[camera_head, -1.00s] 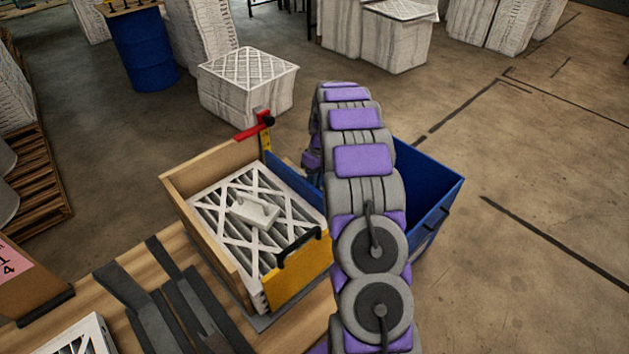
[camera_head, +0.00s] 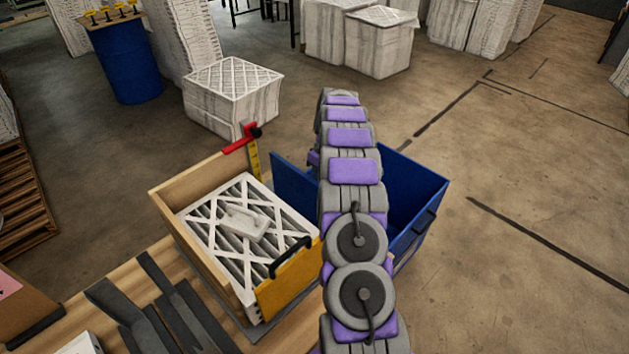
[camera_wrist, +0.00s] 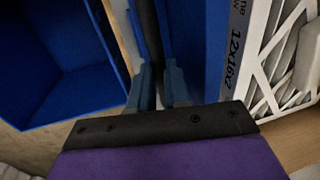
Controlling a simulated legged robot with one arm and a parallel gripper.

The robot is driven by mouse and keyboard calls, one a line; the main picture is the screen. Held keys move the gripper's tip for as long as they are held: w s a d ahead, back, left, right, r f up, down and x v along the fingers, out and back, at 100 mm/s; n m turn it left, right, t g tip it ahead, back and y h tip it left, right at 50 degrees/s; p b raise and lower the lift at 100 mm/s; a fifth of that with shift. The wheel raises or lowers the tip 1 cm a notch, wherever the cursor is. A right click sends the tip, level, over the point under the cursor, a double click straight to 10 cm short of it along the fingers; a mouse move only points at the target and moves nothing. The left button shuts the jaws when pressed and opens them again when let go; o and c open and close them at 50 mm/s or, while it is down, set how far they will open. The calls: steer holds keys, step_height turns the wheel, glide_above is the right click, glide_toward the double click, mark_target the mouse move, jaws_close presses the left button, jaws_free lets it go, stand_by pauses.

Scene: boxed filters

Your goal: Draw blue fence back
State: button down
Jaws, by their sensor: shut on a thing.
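The blue fence (camera_head: 290,184) is an upright panel at the right side of the wooden box (camera_head: 180,187). A gap shows between it and the stacked white filters (camera_head: 225,215). In the wrist view the fence (camera_wrist: 200,45) stands beside the filters (camera_wrist: 285,50), whose side carries a size label. My gripper (camera_wrist: 160,88) is shut on a dark upright bar at the fence, seemingly its handle. In the head view my arm hides the gripper and the fence's right part.
A blue bin (camera_head: 412,195) stands open right of my arm; it also shows in the wrist view (camera_wrist: 65,60). A yellow front panel (camera_head: 288,278) with a black handle and a red-topped ruler (camera_head: 254,160) flank the filters. A dark forked rack (camera_head: 160,305) lies left on the bench.

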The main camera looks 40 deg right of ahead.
steer(key=shift+w+d+r, duration=0.1)
steer(key=shift+r, duration=0.05)
steer(key=c, duration=1.5)
jaws_free()
steer(key=shift+d, duration=0.1)
steer(key=shift+o, duration=0.6)
steer(key=shift+d, duration=0.3)
steer(key=shift+a, duration=0.25)
steer(key=shift+d, duration=0.1)
steer(key=d+r+p, duration=0.3)
steer(key=r+p, duration=0.2)
steer(key=r, duration=1.1)
steer(key=shift+w+d+r, duration=0.2)
steer(key=shift+w+r, duration=0.05)
steer(key=shift+r, duration=0.1)
